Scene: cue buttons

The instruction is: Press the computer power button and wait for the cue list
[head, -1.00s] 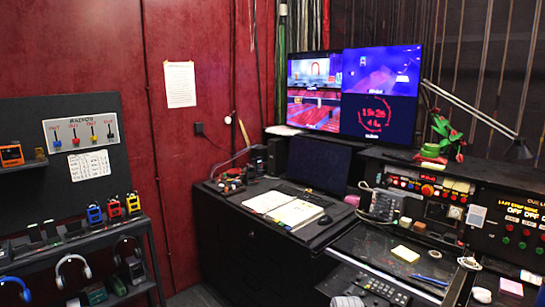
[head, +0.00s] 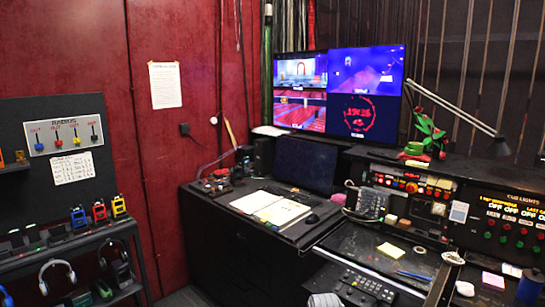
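A dark, blank computer screen (head: 306,163) stands at the back of the black desk in the corner. A small dark box (head: 263,156) stands just left of it. I cannot make out a power button on either one. Large lit wall monitors (head: 365,73) hang above, showing stage pictures and a red round clock display. I cannot read any cue list on them. My gripper does not show in this view.
An open notebook (head: 272,209) and a black mouse (head: 312,218) lie on the desk. A control panel with coloured buttons (head: 411,187) stands to the right, under a desk lamp (head: 500,148). A black shelf with radios (head: 99,211) stands at the left. Bare floor shows between shelf and desk.

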